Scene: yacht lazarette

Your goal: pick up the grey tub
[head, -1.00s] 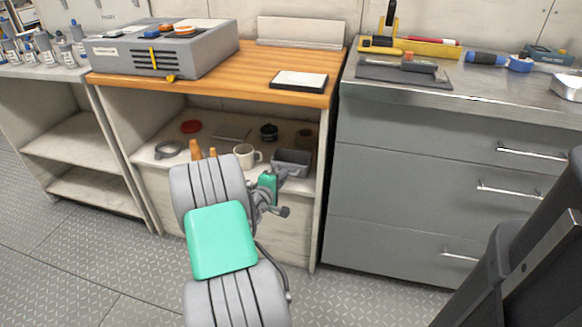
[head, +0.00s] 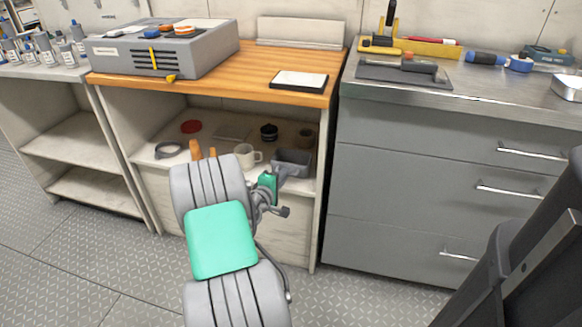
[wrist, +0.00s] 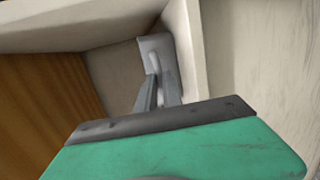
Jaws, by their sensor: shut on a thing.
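The grey tub (head: 293,157) is on the shelf under the wooden worktop, at the shelf's right end. My gripper (head: 284,172) is at the tub's near side, shut on its near wall. The arm hides part of the gripper in the head view. In the wrist view the gripper fingers (wrist: 158,88) show beyond the green wrist housing, with grey surfaces close together around them. I cannot tell whether the tub is touching the shelf or just above it.
A white mug (head: 246,155) stands just left of the tub. A brown cup (head: 306,138) and a black round jar (head: 268,132) are behind it. Orange objects (head: 196,150), a grey ring clamp (head: 168,149) and a red disc (head: 191,126) lie further left. The worktop (head: 255,75) is overhead; a side panel (head: 324,150) is close right.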

